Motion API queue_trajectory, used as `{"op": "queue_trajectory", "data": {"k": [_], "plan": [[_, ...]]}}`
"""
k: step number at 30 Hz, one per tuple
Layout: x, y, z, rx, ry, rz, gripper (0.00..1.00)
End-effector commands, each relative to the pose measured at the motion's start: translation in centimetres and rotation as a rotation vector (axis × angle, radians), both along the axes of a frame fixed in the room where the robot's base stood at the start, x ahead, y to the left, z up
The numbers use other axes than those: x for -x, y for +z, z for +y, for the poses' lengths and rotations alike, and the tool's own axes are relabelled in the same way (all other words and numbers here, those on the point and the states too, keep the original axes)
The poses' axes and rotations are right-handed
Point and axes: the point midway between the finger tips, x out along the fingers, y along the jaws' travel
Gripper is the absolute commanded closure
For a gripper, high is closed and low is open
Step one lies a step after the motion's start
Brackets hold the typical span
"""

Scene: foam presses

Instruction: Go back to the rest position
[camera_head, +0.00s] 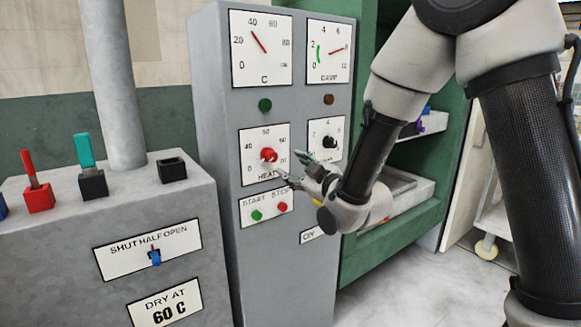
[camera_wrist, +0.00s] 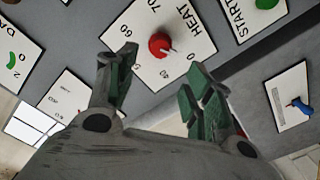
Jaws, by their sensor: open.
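My gripper (camera_head: 293,170) is open and empty, in front of the grey control cabinet (camera_head: 212,130). Its fingers point toward the red HEAT knob (camera_head: 268,155), just right of and near it. In the wrist view the open fingers (camera_wrist: 155,95) spread below the HEAT knob (camera_wrist: 160,45), with nothing between them. Whether a fingertip touches the panel I cannot tell. The arm is bent and reaches in from the right side of the head view.
START and STOP buttons (camera_head: 269,210) are below. A lever box (camera_head: 105,230) stands left, with a blue SHUT/HALF/OPEN switch (camera_head: 154,257). A green press frame (camera_head: 400,240) is behind my arm. Floor at lower right is clear.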

Motion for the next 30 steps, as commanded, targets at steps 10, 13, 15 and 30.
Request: {"op": "queue_trajectory", "data": {"k": [10, 13, 15, 30], "plan": [[0.0, -1.9, 0.0, 0.000, -0.002, 0.095, 0.48], [0.7, -6.3, -0.5, 0.052, -0.015, 0.288, 0.48], [2.1, -10.5, -1.4, 0.110, -0.038, 0.475, 0.48], [21.7, -7.9, -23.2, 0.194, -0.598, 1.441, 0.48]]}}
